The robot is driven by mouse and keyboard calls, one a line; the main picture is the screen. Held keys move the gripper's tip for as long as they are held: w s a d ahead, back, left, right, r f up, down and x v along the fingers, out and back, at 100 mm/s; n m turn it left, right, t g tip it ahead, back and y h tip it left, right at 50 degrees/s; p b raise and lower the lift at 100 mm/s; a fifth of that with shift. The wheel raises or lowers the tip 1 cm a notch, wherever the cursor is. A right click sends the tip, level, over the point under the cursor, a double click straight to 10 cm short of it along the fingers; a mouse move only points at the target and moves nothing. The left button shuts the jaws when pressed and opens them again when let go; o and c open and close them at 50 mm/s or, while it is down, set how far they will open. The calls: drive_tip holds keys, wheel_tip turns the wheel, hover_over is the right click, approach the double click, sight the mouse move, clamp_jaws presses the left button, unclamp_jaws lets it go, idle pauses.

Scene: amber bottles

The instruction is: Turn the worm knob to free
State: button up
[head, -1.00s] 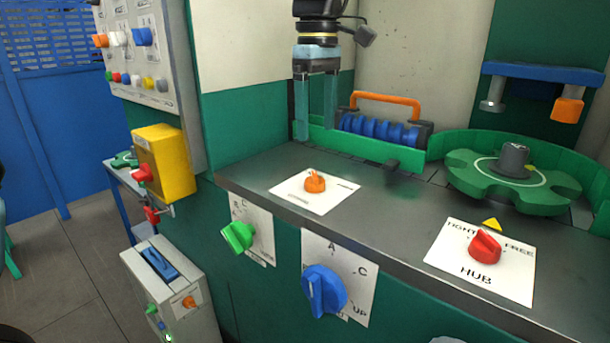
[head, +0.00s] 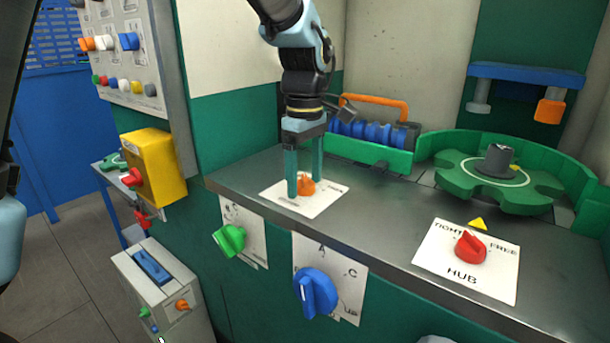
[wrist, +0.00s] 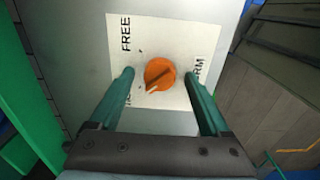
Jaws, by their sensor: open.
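The worm knob (head: 307,186) is an orange round knob on a white label plate (head: 328,199) on the grey counter. In the wrist view the orange knob (wrist: 160,73) sits between my fingers, with its pale pointer mark toward the lower left. The plate there reads FREE at the upper left, and a partly hidden word ending in "RM" at the right. My gripper (head: 305,188) points down over the plate, its two green fingers either side of the knob. In the wrist view my gripper (wrist: 160,85) is open, with gaps between both fingers and the knob.
A red hub knob (head: 470,247) on its own plate lies to the right. A green rotary table (head: 497,181) and a blue worm (head: 366,131) with an orange handle stand behind. Green (head: 229,239) and blue (head: 315,293) knobs are on the front panel.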

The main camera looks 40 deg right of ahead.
drive_tip(key=shift+c, duration=0.4)
clamp_jaws()
drive_tip(key=shift+m, duration=0.4)
drive_tip(key=m+p, duration=0.1)
drive_tip(key=m, duration=0.2)
drive_tip(key=shift+m, duration=0.4)
drive_tip(key=m+p, duration=0.1)
drive_tip(key=m, duration=0.3)
drive_tip(key=shift+m, duration=0.3)
drive_tip(key=m+p, duration=0.1)
drive_tip(key=m, duration=0.3)
drive_tip(key=m+p, duration=0.1)
drive_tip(key=m, duration=0.3)
drive_tip(key=shift+m, duration=0.3)
